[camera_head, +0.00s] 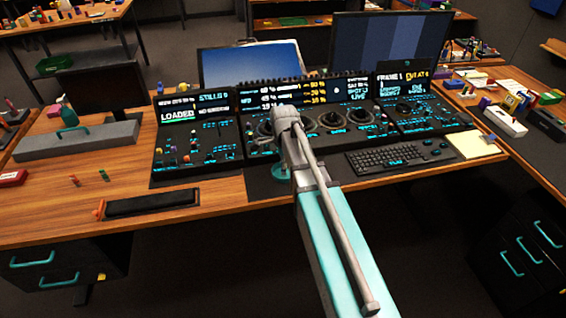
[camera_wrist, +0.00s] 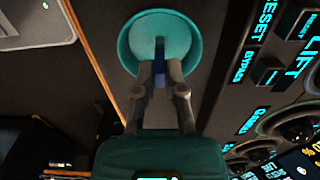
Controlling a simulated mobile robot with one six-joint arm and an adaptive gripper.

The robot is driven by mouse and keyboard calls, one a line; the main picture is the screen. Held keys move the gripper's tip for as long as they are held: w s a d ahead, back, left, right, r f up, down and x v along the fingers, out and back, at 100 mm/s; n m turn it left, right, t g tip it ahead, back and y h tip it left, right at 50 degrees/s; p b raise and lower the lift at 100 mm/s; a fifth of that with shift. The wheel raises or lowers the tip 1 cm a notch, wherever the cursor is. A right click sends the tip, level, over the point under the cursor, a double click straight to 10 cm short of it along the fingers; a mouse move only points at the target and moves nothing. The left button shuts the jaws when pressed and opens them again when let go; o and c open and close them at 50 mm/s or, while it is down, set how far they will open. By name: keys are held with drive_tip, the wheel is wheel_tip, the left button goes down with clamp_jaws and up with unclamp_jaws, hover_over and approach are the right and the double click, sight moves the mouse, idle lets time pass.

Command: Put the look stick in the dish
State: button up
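In the wrist view, my gripper (camera_wrist: 160,72) is shut on a small blue stick (camera_wrist: 159,52), which I take to be the look stick; no label on it is readable. The stick is over the inside of a round teal dish (camera_wrist: 132,48). I cannot tell whether the stick touches the dish's bottom. In the head view, the dish (camera_head: 281,173) shows beside my arm at the desk's front, partly hidden. My gripper's fingers and the stick are hidden behind my arm there.
A black keyboard (camera_head: 398,156) and a yellow notepad (camera_head: 473,144) lie to the right. A black pad (camera_head: 152,202) and small upright sticks (camera_head: 103,175) are on the left. The desk's front edge is close.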

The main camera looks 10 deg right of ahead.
sight(284, 177)
drive_tip(key=o, duration=0.4)
drive_tip(key=shift+o, duration=0.2)
drive_tip(key=shift+r, duration=0.1)
wheel_tip(284, 177, up, 7)
drive_tip(key=p, duration=0.7)
idle(0.9)
drive_tip(key=s+r+n+p, duration=0.3)
drive_tip(key=s+n, duration=1.3)
drive_tip(key=n, duration=0.2)
